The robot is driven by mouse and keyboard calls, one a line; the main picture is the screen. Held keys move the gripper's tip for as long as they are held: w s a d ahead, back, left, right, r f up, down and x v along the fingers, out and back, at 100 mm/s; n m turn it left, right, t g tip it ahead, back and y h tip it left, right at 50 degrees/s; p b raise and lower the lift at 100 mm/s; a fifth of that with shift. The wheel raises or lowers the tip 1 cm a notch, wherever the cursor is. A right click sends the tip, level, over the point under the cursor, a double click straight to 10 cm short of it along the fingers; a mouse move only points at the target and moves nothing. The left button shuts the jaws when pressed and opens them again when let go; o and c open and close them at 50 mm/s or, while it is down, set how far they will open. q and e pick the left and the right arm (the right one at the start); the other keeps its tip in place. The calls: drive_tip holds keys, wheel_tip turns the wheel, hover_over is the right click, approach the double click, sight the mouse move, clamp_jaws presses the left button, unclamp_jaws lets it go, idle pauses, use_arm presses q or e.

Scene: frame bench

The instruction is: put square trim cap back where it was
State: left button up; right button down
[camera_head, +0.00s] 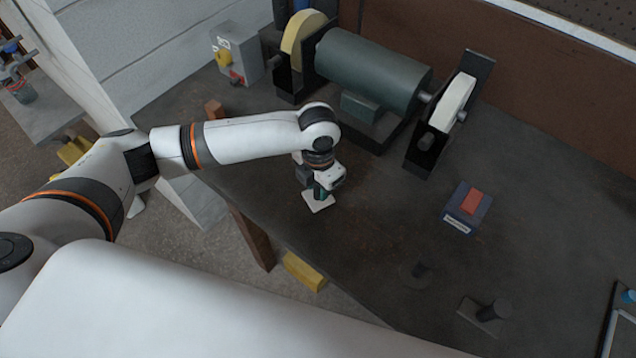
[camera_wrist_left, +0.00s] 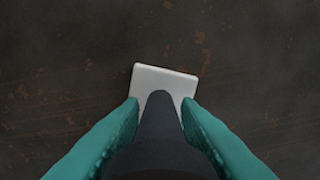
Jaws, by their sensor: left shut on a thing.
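The square trim cap (camera_head: 317,202) is a pale square plate at the left part of the bench top, below my left wrist in the head view. My left gripper (camera_head: 321,190) points down and is shut on it. In the left wrist view, the teal fingers of the left gripper (camera_wrist_left: 160,108) close around a dark stem above the pale plate of the trim cap (camera_wrist_left: 178,80). Whether the plate touches the bench or hangs just above it I cannot tell. My right gripper is not in view.
A bench grinder (camera_head: 375,70) stands at the back, with a grey switch box (camera_head: 238,55) to its left. A blue-grey box with a red top (camera_head: 467,208) sits right. A dark round knobbed piece (camera_head: 416,271) and a square-based one (camera_head: 484,313) stand in front. The bench middle is clear.

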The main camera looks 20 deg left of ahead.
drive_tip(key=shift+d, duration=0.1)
use_arm(q)
drive_tip(key=o, duration=1)
drive_tip(key=shift+f, duration=0.1)
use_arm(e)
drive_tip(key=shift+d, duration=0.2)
use_arm(q)
wheel_tip(320, 180, up, 11)
drive_tip(key=b, duration=0.2)
drive_tip(key=shift+b, duration=0.3)
drive_tip(key=shift+r, duration=0.6)
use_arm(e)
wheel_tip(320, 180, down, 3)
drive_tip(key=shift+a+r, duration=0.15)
